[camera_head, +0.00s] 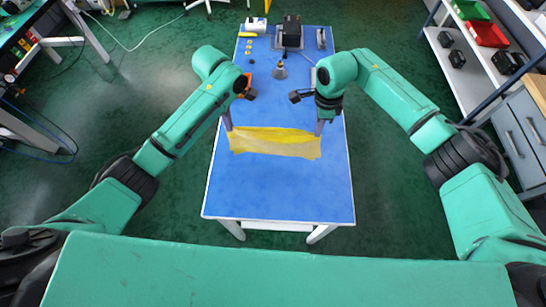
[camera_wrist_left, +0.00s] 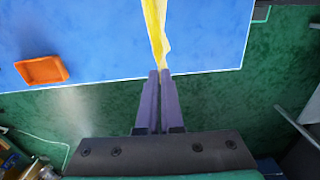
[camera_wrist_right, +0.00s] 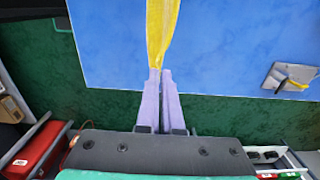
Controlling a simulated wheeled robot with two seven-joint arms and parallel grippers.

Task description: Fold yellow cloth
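The yellow cloth (camera_head: 274,142) hangs as a wide band between my two grippers, above the blue table in the head view. My left gripper (camera_head: 229,127) is shut on the cloth's left end. In the left wrist view the cloth (camera_wrist_left: 156,30) runs as a narrow strip up from the closed fingertips (camera_wrist_left: 160,73). My right gripper (camera_head: 319,130) is shut on the cloth's right end. In the right wrist view the cloth (camera_wrist_right: 160,30) runs up from the closed fingertips (camera_wrist_right: 160,74). How far the cloth is off the table is hard to tell.
The blue table (camera_head: 280,190) is clear in front of the cloth. Behind it stand a small metal part (camera_head: 280,70), a dark device (camera_head: 291,32) and a white box (camera_head: 256,25). An orange tray (camera_wrist_left: 42,70) lies near the table's left edge. Shelves (camera_head: 480,60) stand at the right.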

